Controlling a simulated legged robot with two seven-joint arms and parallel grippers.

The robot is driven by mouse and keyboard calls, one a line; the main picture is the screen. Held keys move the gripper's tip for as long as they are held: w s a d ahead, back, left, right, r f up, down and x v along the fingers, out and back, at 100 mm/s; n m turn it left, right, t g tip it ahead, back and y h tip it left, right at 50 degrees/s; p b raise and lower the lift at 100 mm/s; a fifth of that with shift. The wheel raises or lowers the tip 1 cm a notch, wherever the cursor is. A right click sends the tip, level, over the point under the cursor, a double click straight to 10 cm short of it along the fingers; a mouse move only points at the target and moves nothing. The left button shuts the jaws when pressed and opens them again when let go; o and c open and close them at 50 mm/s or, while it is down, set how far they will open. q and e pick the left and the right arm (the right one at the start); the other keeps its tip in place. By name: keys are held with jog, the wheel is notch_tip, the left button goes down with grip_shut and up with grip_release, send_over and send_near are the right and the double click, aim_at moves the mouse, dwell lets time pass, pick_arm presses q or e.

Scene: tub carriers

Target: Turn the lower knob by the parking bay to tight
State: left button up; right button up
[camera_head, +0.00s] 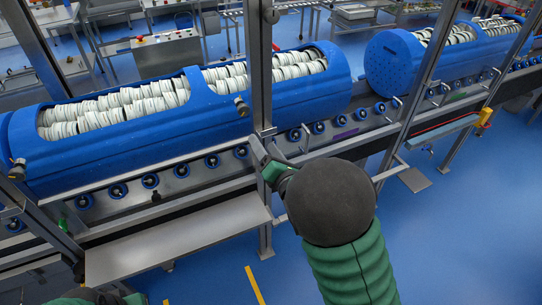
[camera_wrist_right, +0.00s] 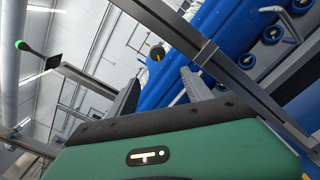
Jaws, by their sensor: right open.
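A similar knob (camera_head: 18,170) is at that tub's left end. In the right wrist view a dark round knob with a yellow mark (camera_wrist_right: 157,53) shows between the fingers, beyond their tips. I cannot tell which knob is the lower one by the parking bay, or read its setting. My right gripper (camera_head: 267,150) is open and empty, in front of the rail by the upright post, apart from the knobs. Its two grey fingers also show in the right wrist view (camera_wrist_right: 158,84).
The near blue tub (camera_head: 150,135) holds stacked white discs, and a second tub (camera_head: 395,65) stands farther right. Blue-rimmed round fittings (camera_head: 211,161) line the rail below. A grey post (camera_head: 261,75) stands beside my right gripper. A grey shelf (camera_head: 175,238) juts out at lower left. Blue floor is open at right.

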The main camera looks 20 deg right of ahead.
jog(key=s, duration=0.4)
jog(key=shift+d, duration=0.1)
dwell(0.4)
jog(key=s+p, duration=0.7)
jog(key=p, duration=0.7)
jog(key=shift+s, duration=0.15)
jog(key=shift+d+f, duration=0.15)
